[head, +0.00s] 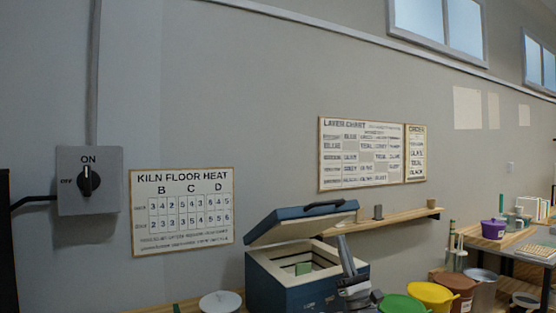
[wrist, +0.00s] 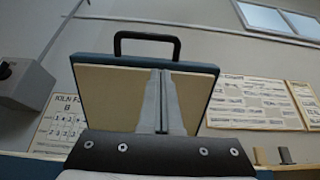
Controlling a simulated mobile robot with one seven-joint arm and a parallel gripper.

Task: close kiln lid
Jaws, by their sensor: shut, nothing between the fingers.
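The blue kiln (head: 290,290) stands low in the middle of the head view. Its lid (head: 300,222) is open, tilted up over the box, with a dark handle (head: 323,204) on it. My gripper (head: 342,240) is shut and empty at the kiln's right side, fingers pointing up towards the lid. In the wrist view my fingers (wrist: 163,74) lie in front of the lid's cream underside (wrist: 110,95), below the handle (wrist: 147,36). I cannot tell whether they touch the lid.
A wall shelf (head: 385,220) with small cups runs behind the kiln on the right. A yellow bowl (head: 431,296), a green bowl (head: 402,304) and a brown pot (head: 455,288) stand to the right. A white round lid (head: 220,302) lies left of the kiln.

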